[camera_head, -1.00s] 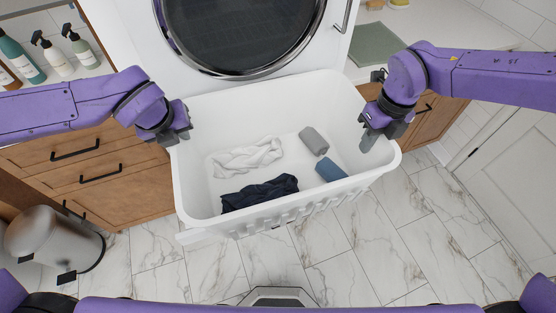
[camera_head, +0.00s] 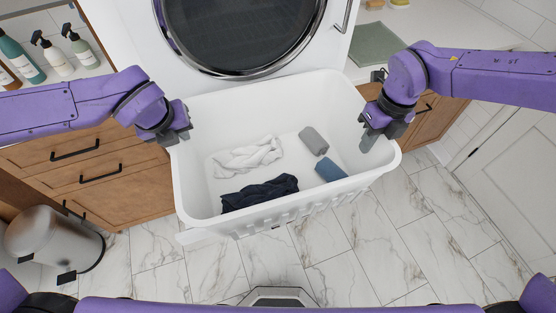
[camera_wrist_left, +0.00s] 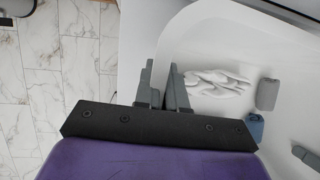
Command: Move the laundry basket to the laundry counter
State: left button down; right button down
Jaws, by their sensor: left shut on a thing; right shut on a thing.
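The white laundry basket (camera_head: 290,209) is held between my two arms, in front of the washing machine, and looks raised above the floor. Inside lie a white cloth (camera_head: 247,156), a dark navy cloth (camera_head: 260,193), a rolled grey cloth (camera_head: 314,141) and a rolled blue cloth (camera_head: 330,170). My left gripper (camera_head: 178,138) is shut on the basket's left rim; in the left wrist view its fingers (camera_wrist_left: 162,88) straddle the white wall. My right gripper (camera_head: 376,136) is shut on the right rim. The laundry counter (camera_head: 470,30) shows at the upper right.
A front-loading machine (camera_head: 240,35) stands behind the basket. A green folded cloth (camera_head: 374,45) lies on the counter. Bottles (camera_head: 55,55) stand at the upper left above wooden drawers (camera_head: 110,180). A metal bin (camera_head: 50,238) stands at the lower left. Marble floor (camera_head: 380,250) is clear at the lower right.

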pick_arm(q)
jog(key=shift+r, duration=0.1)
pick_arm(e)
jog(key=shift+r, duration=0.15)
dwell(0.5)
